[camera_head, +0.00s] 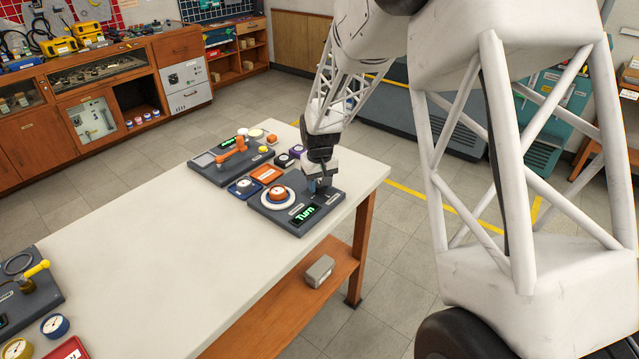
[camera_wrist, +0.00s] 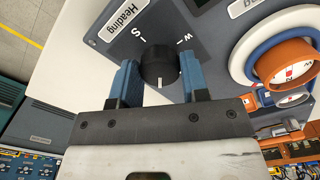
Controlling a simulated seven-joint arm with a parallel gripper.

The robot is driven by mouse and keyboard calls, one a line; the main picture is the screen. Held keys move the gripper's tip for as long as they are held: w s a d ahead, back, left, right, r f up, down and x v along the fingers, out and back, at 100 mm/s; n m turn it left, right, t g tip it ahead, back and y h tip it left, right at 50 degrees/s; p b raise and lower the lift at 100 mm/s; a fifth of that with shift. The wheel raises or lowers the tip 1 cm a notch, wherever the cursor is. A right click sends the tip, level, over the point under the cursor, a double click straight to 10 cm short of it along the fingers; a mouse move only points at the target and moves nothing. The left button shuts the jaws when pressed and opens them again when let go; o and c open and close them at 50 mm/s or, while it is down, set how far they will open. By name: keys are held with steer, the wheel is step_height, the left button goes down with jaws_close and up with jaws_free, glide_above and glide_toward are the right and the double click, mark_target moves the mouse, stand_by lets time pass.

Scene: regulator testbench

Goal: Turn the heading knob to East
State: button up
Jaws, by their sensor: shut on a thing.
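The black heading knob (camera_wrist: 160,66) stands on a dark grey panel (camera_head: 258,207) at the table's far right end. In the wrist view the two blue fingers of my gripper (camera_wrist: 159,84) stand on either side of the knob, closed on it. A white mark on the knob points to the bottom of the picture, toward my gripper. The letters S (camera_wrist: 138,33) and W (camera_wrist: 187,38) show beyond the knob, at upper left and upper right. Other letters are not visible.
An orange-ringed compass dial (camera_head: 281,194) sits on the same panel, beside my gripper. Behind is another panel with an orange lever (camera_head: 232,150). The middle of the white table (camera_head: 170,245) is clear.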

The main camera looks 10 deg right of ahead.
mark_target(319, 185)
steer(key=m, duration=0.4)
steer(key=shift+m, duration=0.3)
steer(key=m, duration=0.5)
stand_by(0.3)
steer(key=o, duration=0.9)
steer(key=shift+r, duration=0.1)
steer(key=shift+r, duration=3.85)
